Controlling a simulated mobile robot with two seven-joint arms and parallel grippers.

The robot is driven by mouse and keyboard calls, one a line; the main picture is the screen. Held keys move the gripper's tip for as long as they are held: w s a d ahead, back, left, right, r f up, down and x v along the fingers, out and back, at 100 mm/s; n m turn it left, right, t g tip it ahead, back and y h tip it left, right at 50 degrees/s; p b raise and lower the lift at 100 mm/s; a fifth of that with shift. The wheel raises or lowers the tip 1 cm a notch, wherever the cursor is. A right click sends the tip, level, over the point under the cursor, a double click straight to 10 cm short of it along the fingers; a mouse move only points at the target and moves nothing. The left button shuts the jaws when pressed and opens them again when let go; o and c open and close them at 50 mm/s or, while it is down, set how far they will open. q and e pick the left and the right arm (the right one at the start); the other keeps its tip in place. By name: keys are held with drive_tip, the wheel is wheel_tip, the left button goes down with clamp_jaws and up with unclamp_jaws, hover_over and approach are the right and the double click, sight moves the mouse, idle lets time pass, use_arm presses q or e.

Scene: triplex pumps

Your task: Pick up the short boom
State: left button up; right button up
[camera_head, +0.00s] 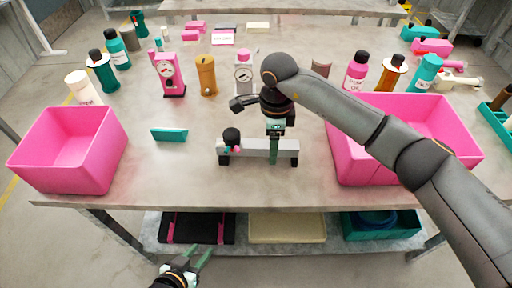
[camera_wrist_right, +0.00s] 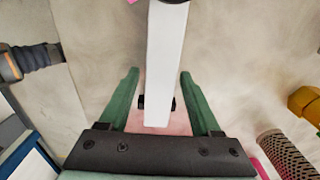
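A grey bar with dark ends, which looks like the short boom (camera_head: 250,156), lies near the table's front edge, left of the right-hand pink bin. A black knob and small pink and green parts are at its left end. My right gripper (camera_head: 273,148) points down over the bar's right half. In the right wrist view, the pale bar (camera_wrist_right: 165,65) runs between the open green fingers (camera_wrist_right: 158,100), with a gap on each side; a black pin shows near its end. My left gripper (camera_head: 198,262) is low in front of the table, fingers apart and empty.
Pink bins stand at the left (camera_head: 68,147) and right (camera_head: 455,148) of the table. A small teal block (camera_head: 169,134) lies left of the bar. Gauges, bottles and an orange cylinder (camera_head: 207,76) stand behind. The front middle-left surface is mostly clear.

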clamp_jaws()
idle(0.3)
idle(0.4)
wheel_tip(320, 180, up, 10)
drive_tip(key=shift+r, duration=0.1)
idle(0.3)
drive_tip(key=shift+f+b, duration=0.8)
drive_tip(key=shift+f, duration=0.4)
